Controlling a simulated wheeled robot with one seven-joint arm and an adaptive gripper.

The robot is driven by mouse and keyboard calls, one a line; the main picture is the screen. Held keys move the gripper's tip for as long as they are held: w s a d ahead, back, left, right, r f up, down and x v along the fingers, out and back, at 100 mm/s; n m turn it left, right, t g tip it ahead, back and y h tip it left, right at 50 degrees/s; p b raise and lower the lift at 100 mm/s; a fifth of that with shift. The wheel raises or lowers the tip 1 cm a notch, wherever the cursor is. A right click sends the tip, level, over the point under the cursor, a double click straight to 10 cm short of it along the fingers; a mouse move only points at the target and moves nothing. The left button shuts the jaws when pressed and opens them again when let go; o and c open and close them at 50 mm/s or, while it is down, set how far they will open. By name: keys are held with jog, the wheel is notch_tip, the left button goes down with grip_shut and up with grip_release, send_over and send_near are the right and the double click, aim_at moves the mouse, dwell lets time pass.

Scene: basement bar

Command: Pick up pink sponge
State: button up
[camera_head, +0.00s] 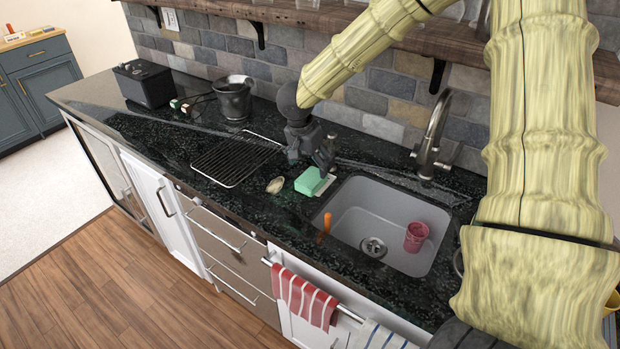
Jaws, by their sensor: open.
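A mint-green block that looks like a sponge (309,180) lies on the dark counter at the left rim of the sink, with a small white piece beside its right end. I see no sponge that is clearly pink. My gripper (309,162) points down just above and behind the green block, its fingers apart. It looks empty, and I cannot tell whether a finger touches the block.
A pinkish-red mug (416,237) stands in the white sink (362,212). A tall faucet (432,135) rises behind it. A wire rack (232,160), a small pale oval item (275,185) and an orange item (325,224) are nearby. The counter's left part has free room.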

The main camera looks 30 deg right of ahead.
aim_at(311, 177)
jog(key=shift+s+d+f, duration=0.1)
jog(key=shift+s+f, duration=0.1)
jog(key=w+f, duration=0.2)
jog(key=shift+w+f, duration=0.3)
jog(key=shift+f, duration=0.05)
jog(key=shift+d+f+p, duration=0.1)
jog(key=shift+f+p, duration=0.15)
jog(key=shift+p, duration=0.1)
jog(key=shift+s+d+f+p, duration=0.3)
jog(key=shift+s+f+p, duration=0.2)
jog(key=shift+s, duration=0.1)
jog(key=f, duration=0.1)
jog(key=w+f, duration=0.1)
jog(key=shift+w+d+f, duration=0.1)
jog(key=shift+f, duration=0.25)
jog(key=shift+d+f, duration=0.1)
jog(key=shift+s+r, duration=0.2)
jog(key=shift+s, duration=0.1)
jog(key=shift+w, duration=0.15)
jog(key=shift+f, duration=0.1)
